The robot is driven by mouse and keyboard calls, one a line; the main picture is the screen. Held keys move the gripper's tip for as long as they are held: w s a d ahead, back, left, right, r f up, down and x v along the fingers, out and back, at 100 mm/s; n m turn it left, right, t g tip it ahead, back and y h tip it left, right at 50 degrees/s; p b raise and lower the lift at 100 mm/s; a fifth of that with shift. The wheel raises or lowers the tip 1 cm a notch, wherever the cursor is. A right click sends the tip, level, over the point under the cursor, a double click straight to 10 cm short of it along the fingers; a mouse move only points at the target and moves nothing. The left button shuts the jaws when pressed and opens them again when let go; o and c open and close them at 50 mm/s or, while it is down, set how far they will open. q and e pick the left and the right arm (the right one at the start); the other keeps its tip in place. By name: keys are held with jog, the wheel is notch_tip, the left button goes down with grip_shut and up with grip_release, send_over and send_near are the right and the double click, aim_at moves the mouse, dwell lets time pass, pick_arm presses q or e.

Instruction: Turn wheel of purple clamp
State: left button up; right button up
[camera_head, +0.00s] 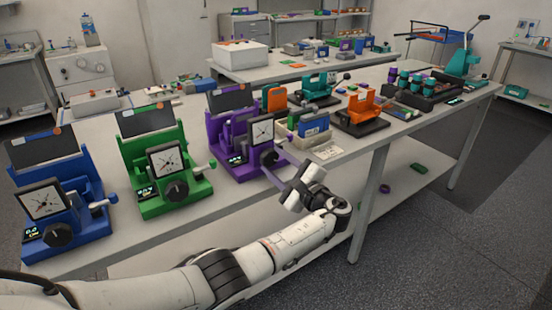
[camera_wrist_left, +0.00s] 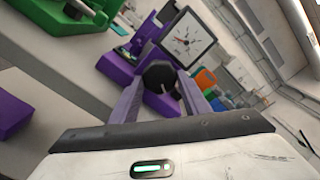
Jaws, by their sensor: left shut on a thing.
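The purple clamp (camera_head: 226,133) stands on the table in the head view, to the right of the green and blue ones. Its square dial (camera_head: 262,131) faces the front, with a small green display at its lower left. The black wheel (camera_head: 269,157) sits below the dial, partly hidden by my left gripper (camera_head: 276,164). In the left wrist view, the black wheel (camera_wrist_left: 160,77) lies between the two fingers of my left gripper (camera_wrist_left: 161,88), which is shut on it. The dial (camera_wrist_left: 188,40) shows above it. My right gripper is not in view.
A green clamp (camera_head: 158,165) and a blue clamp (camera_head: 57,195) stand to the left. An orange device (camera_head: 362,103) and a beige box (camera_head: 292,133) with coloured items are to the right. The table's front edge runs beneath my left arm.

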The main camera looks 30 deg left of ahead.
pick_arm(q)
jog(key=shift+m+p, duration=0.35)
jog(key=shift+m, duration=0.65)
jog(key=m, duration=0.2)
jog(key=shift+f+m+p, duration=0.1)
jog(key=shift+m+p, duration=0.2)
jog(key=shift+p, duration=0.05)
jog(key=m, duration=0.3)
jog(key=shift+s+m, duration=0.1)
jog(key=shift+m, duration=0.2)
jog(key=shift+f+m, duration=0.1)
jog(key=shift+m, duration=1.5)
jog(key=o, duration=1)
jog(key=shift+o, duration=0.2)
jog(key=v, duration=1)
jog(key=shift+d, duration=0.15)
